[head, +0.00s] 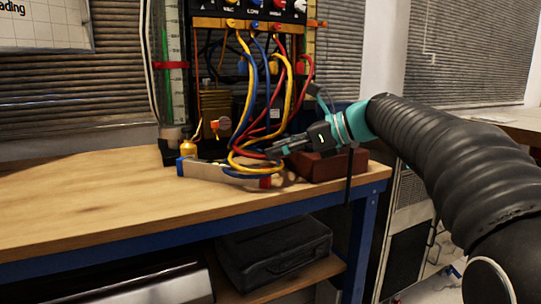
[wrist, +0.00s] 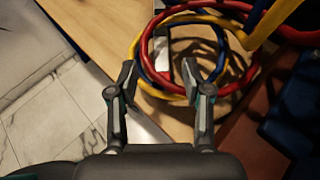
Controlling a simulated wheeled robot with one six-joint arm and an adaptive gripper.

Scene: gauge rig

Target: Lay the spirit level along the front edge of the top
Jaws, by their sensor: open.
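The spirit level, a pale grey bar (head: 225,176) with a blue left end and a red right end, lies on the wooden top near the hose coils. In the wrist view, a pale grey piece (wrist: 161,52) beyond the fingertips looks like part of it, but I cannot be sure. The wooden bench top (head: 90,205) has a blue-framed front edge. My gripper (head: 280,147) is above the top, right of the level and close to the hoses.
Red, yellow and blue hoses (head: 262,100) hang from the gauge panel and loop around the level's right part. A brown-red block (head: 325,166) stands beneath my gripper. The top's left and front are clear.

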